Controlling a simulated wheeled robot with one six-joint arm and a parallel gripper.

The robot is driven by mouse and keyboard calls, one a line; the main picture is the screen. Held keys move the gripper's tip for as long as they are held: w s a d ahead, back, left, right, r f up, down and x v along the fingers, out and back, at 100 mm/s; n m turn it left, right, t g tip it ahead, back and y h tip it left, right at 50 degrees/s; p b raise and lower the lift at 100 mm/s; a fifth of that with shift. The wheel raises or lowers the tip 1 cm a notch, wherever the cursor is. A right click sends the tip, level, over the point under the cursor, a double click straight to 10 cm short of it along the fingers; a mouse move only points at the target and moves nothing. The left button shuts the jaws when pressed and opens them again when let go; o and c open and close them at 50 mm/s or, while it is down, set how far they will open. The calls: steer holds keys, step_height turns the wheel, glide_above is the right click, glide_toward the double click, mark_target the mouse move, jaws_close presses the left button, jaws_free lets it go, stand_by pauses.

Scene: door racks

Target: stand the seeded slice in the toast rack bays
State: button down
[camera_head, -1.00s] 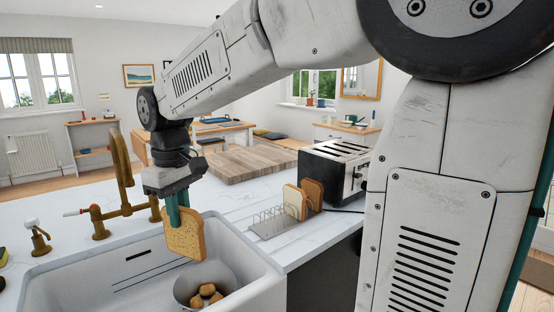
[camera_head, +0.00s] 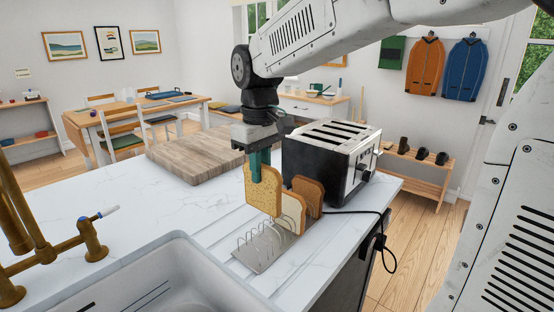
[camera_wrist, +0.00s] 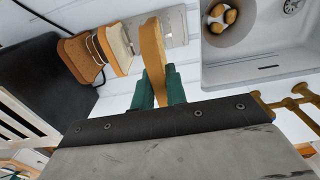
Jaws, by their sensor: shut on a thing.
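The seeded slice (camera_head: 262,190), tan with a speckled face, hangs upright in my gripper (camera_head: 258,165). The green fingers are shut on its upper part. In the wrist view the slice (camera_wrist: 153,50) shows edge-on between the fingers (camera_wrist: 158,85). The wire toast rack (camera_head: 259,248) stands on the counter, with several empty bays at its near end. A pale slice (camera_head: 293,211) and a brown slice (camera_head: 308,193) stand in its far bays. In the head view the held slice overlaps the rack's far part. Whether it touches the rack or the pale slice cannot be told.
A black and silver toaster (camera_head: 333,155) stands just behind the rack, its cord running over the counter's right edge. A wooden board (camera_head: 197,158) lies behind left. The sink (camera_head: 170,275) and brass tap (camera_head: 75,245) are at the near left.

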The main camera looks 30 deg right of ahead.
mark_target(263, 202)
steer(key=shift+d+f, duration=0.25)
steer(key=shift+f, duration=0.95)
steer(key=shift+a+f, duration=0.1)
steer(key=shift+f, duration=3.15)
steer(key=c, duration=1.3)
jaws_free()
steer(key=shift+c, duration=0.2)
step_height(263, 202, up, 8)
steer(key=shift+f, duration=0.1)
